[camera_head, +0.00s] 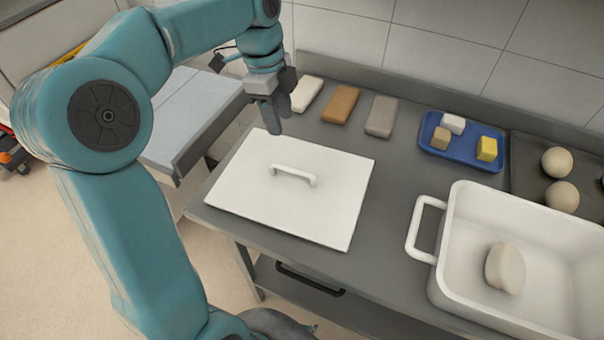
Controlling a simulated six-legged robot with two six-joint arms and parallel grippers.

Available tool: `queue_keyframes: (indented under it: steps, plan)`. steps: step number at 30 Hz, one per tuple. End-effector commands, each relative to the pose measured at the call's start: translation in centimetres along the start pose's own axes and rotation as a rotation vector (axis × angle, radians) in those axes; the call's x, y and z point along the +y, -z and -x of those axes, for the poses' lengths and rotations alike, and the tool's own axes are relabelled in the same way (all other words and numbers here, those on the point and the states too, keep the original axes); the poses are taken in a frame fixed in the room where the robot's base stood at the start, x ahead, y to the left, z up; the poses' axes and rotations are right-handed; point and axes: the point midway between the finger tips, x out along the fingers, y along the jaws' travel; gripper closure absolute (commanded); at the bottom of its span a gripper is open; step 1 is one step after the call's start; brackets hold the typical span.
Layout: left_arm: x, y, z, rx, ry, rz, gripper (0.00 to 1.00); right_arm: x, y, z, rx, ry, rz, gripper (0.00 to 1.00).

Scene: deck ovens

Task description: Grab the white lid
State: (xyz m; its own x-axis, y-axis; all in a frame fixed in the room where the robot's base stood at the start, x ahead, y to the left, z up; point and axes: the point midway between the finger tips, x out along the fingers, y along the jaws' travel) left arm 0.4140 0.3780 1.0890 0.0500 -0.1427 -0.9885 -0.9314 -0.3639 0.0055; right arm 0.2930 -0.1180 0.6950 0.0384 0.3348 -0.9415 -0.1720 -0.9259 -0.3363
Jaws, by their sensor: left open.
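The white lid (260,205) is a flat rectangular plate lying on the left part of the grey counter. Its raised white handle (297,173) stands near its middle. My left gripper (273,128) is open and empty, pointing down above the lid's back edge, behind and left of the handle. It looks apart from the lid, though its exact height is hard to judge. My right gripper is not in view.
A white pan (447,258) holding a pale dough piece (505,268) stands at the right. Behind the lid lie white, brown and grey blocks (341,104). A blue tray (462,158) with small cubes and a dark tray (520,185) with dough balls sit farther right.

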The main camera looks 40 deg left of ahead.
Motion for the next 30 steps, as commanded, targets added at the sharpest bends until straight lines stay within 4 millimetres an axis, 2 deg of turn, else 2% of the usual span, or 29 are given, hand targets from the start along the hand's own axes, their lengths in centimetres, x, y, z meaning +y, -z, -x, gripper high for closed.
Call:
queue_keyframes:
  steps: [2, 5, 15, 23, 30]
  plan:
    - [0.3, -0.1, -0.1, -0.001, -0.001, -0.003, 0.58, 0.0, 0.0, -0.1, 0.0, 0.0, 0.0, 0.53]
    - [0.7, -0.2, -1.4, -0.002, -0.004, -0.005, 0.58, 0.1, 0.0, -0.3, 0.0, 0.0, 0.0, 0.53]
    - [1.1, -0.2, -9.0, -0.001, -0.004, -0.004, 0.58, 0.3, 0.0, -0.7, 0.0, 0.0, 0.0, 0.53]
    - [0.9, 0.0, -11.4, -0.001, -0.003, -0.005, 0.58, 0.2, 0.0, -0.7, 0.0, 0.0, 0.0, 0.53]
    - [0.6, 0.2, -15.2, -0.001, -0.005, -0.005, 0.58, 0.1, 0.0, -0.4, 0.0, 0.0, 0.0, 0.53]
